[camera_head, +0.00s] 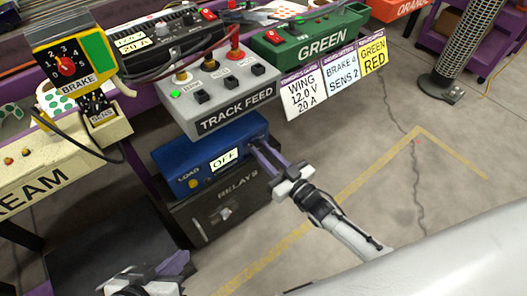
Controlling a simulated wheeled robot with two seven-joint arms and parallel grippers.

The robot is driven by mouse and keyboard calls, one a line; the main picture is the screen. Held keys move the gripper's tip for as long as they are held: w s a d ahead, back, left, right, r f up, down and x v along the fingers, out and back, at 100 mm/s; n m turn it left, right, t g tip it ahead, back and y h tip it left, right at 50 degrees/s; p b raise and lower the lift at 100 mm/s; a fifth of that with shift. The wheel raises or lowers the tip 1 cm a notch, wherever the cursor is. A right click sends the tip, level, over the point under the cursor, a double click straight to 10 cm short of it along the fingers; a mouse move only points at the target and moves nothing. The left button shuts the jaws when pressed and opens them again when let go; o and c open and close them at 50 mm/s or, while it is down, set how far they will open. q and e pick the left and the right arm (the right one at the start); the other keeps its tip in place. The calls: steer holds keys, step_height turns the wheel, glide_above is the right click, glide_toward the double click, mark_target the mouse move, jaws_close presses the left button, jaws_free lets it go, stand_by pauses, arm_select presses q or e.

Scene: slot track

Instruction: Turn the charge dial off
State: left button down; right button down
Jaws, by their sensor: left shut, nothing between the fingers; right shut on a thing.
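A blue charger box (195,160) with a knob marked LOAD at its left stands on the dark relay cabinet below the track feed panel. Its white display (224,160) reads OFF. My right gripper (256,147) reaches the right end of the box's front with its purple fingers shut. They appear to be on the charge dial, which the fingers mostly hide, so its pointer cannot be read. My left gripper (180,264) is low at the bottom edge, shut and empty, away from the box.
The grey track feed panel (220,95) with switches and a red lever overhangs the box. A brake unit (75,60) and a cream controller (50,165) stand at the left, with a loose black cable. Hanging signs (302,92) are at the right. The floor at right is mostly clear.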

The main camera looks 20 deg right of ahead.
steer(key=shift+n, duration=0.4)
steer(key=c, duration=1.6)
jaws_free()
